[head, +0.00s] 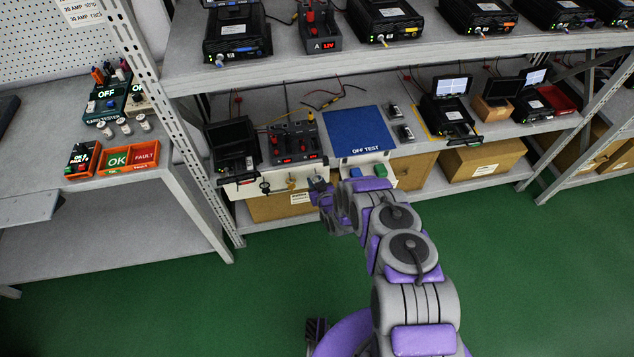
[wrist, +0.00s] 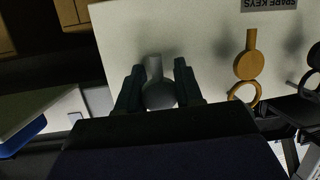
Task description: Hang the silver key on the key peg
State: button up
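The silver key (wrist: 158,92) shows grey in the wrist view, with a round head and a short stem pointing up in the picture. My gripper (wrist: 158,78) has one finger against each side of the key's head. In the head view my gripper (head: 319,188) is at the front of the white panel (head: 243,191) below the middle shelf, and the key there is too small to make out. A gold key (wrist: 250,64) with a ring hangs on this panel beside my gripper; it also shows in the head view (head: 291,180). I cannot make out an empty key peg.
A dark key (wrist: 314,58) hangs beyond the gold key. An upside-down SPARE KEYS label (wrist: 268,4) is on the panel. The blue OFF TEST mat (head: 358,131) and red-button devices (head: 293,143) lie on the shelf above. Green floor (head: 520,270) is clear at the right.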

jog(key=o, duration=0.3)
jog(key=shift+w+a+r, duration=0.15)
jog(key=shift+w+r, duration=0.15)
jog(key=shift+w, duration=0.05)
jog(key=shift+w+d+r, duration=0.25)
jog(key=shift+w, duration=0.05)
jog(key=shift+s+d, duration=0.1)
jog(key=shift+d, duration=0.1)
jog(key=shift+s+d+f+p, duration=0.1)
jog(key=shift+s+d+p, duration=0.1)
jog(key=shift+p, duration=0.15)
jog(key=shift+c, duration=0.4)
jog(key=shift+o, duration=0.4)
jog(key=s+a+f+p+v, duration=0.1)
jog(key=p+v, duration=0.3)
jog(key=v, duration=1.2)
jog(key=shift+s+d+r, duration=0.2)
jog(key=shift+s+d, duration=0.1)
jog(key=shift+s, duration=0.2)
